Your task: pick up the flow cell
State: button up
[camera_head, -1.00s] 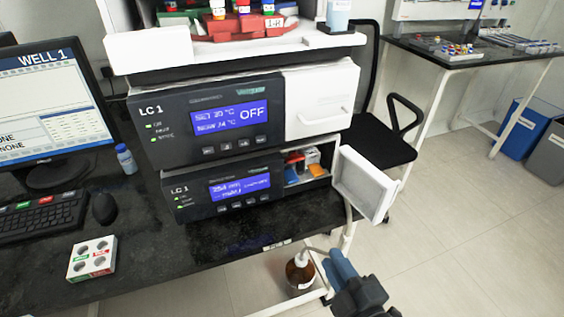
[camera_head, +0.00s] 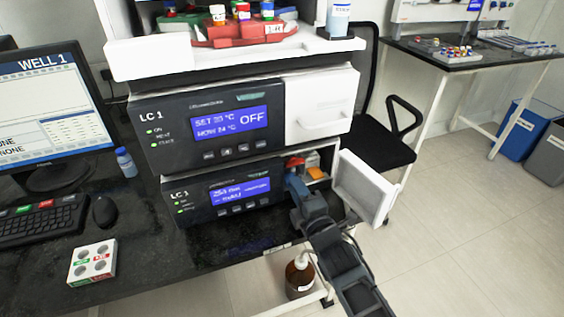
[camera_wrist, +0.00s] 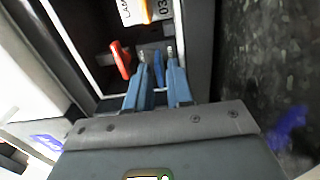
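No contact with the blue part is clear.
The white door (camera_head: 364,187) hangs open just right of my arm. The compartment walls are close around the fingers. A brown bottle (camera_head: 299,277) stands below the bench edge. A white vial block (camera_head: 92,262) and a mouse (camera_head: 104,210) are on the bench at left.

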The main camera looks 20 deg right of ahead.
aim_at(290, 172)
jog(key=shift+w, duration=1.55)
grip_shut()
